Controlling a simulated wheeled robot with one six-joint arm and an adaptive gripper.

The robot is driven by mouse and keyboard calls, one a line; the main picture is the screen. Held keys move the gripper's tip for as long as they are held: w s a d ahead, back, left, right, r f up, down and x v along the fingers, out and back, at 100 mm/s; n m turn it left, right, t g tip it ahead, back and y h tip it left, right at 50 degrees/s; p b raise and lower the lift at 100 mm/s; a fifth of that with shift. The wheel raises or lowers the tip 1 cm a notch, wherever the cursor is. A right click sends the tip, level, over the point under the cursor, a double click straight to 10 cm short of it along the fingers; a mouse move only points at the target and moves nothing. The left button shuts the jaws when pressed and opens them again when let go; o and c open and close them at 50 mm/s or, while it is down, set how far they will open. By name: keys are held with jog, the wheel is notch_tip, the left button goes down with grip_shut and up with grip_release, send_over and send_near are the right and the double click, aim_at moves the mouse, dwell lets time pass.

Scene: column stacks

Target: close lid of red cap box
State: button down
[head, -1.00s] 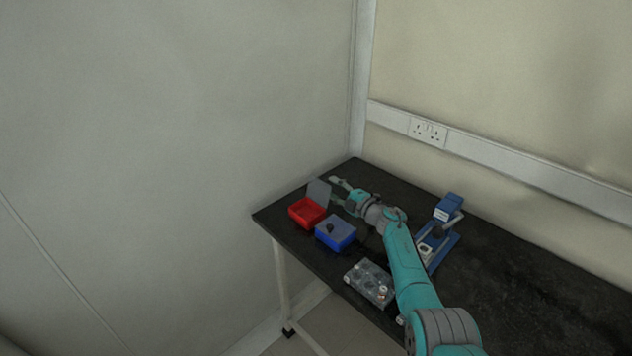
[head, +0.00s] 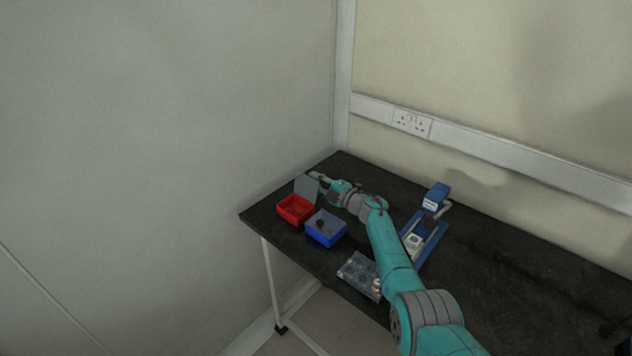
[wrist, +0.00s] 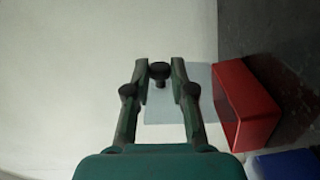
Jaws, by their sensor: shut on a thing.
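The red box (head: 295,210) stands at the far left of the table, and it also shows in the wrist view (wrist: 245,103). Its grey lid (head: 306,187) is open and stands up at the back edge of the box. In the wrist view the lid (wrist: 180,107) lies behind my fingers, with a dark knob (wrist: 160,72) between the fingertips. My gripper (head: 317,178) is just behind the raised lid and is shut on that knob. In the wrist view my gripper (wrist: 160,76) shows both fingers. The tips are partly hidden in the head view.
A clear tray (head: 359,274) lies near the front edge. A blue device (head: 425,233) stands right of my arm. The table's right side is mostly clear.

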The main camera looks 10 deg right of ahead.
aim_at(306, 186)
jog(key=shift+s+a+r, duration=0.1)
jog(key=n, duration=0.1)
jog(key=s+a+n, duration=0.1)
jog(key=n, duration=0.1)
jog(key=a+n, duration=0.1)
jog(key=shift+s+r+n, duration=0.25)
jog(key=shift+r+n, duration=0.15)
jog(key=a+n, duration=0.1)
jog(key=n, duration=0.1)
jog(key=s+a+n, duration=0.1)
jog(key=shift+s+n, duration=0.2)
jog(key=shift+n, duration=0.2)
jog(key=shift+s+a+f+n, duration=0.15)
jog(key=shift+s+a+n, duration=0.2)
jog(key=shift+n, duration=0.55)
